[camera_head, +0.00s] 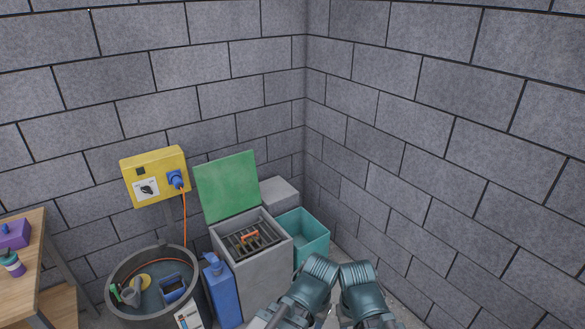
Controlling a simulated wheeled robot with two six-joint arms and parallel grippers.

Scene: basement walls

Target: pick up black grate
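The black grate (265,242) lies inside the open top of a grey box (264,278), below its rim. It shows dark parallel bars. A small orange-red piece (250,236) lies on or across the grate; I cannot tell if it is attached. The box's green lid (227,186) stands raised at the back. Two teal links of my arms show at the bottom centre, to the right of and nearer than the box. Neither gripper can be made out, and nothing of mine touches the grate.
A teal open bin (306,235) stands right of the box. A blue canister (222,292) and a round dark tub (120,280) with several items stand left. A yellow switch box (155,175) with an orange cable hangs above. A wooden table (25,270) is far left. Block walls close the corner.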

